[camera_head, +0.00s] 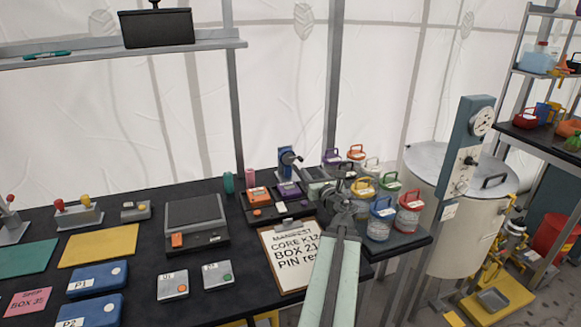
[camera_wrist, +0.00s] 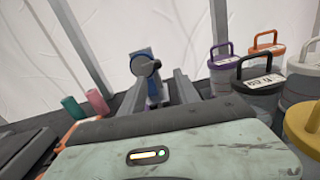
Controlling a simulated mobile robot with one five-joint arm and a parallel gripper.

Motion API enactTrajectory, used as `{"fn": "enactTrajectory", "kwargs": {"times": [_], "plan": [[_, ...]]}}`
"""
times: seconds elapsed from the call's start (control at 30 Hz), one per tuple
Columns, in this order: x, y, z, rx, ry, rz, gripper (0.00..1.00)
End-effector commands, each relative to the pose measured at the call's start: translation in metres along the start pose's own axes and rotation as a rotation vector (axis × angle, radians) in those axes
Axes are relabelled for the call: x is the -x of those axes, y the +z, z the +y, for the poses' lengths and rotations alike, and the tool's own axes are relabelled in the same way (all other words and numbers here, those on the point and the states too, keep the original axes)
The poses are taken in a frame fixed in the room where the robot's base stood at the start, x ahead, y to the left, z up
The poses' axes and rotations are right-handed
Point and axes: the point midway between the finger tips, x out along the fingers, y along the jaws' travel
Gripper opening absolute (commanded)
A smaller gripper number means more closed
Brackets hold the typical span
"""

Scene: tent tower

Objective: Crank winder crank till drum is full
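The winder (camera_head: 286,163) is a blue upright post with a dark crank (camera_head: 291,158) at its top, near the back of the black table. In the wrist view the winder (camera_wrist: 153,92) stands ahead of me, with its round dark crank hub (camera_wrist: 146,68) facing me. How full its drum is, I cannot make out. My gripper (camera_head: 343,180) is above the table's right part, to the right of the winder and apart from the crank in the head view. Its pale green housing fills the bottom of the wrist view.
Several lidded jars with coloured handles, including a blue one (camera_head: 379,220) and a red one (camera_head: 409,212), crowd the table's right end. A clipboard (camera_head: 291,254) lies in front of the winder. A grey gauge post (camera_head: 465,150) and large tank (camera_head: 448,235) stand right.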

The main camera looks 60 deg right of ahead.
Motion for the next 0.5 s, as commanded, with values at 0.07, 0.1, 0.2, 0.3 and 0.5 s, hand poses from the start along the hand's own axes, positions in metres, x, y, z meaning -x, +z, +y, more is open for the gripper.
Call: {"fn": "enactTrajectory", "kwargs": {"times": [0.07, 0.1, 0.2, 0.3, 0.5], "plan": [[-0.004, 0.001, 0.002, -0.002, 0.004, 0.0, 0.38], [-0.006, 0.001, 0.003, -0.002, 0.005, 0.0, 0.38], [-0.018, 0.001, 0.005, -0.004, 0.007, -0.001, 0.38], [-0.035, 0.001, 0.005, -0.005, 0.009, -0.001, 0.38], [-0.072, 0.001, 0.006, -0.006, 0.009, -0.001, 0.38]]}}
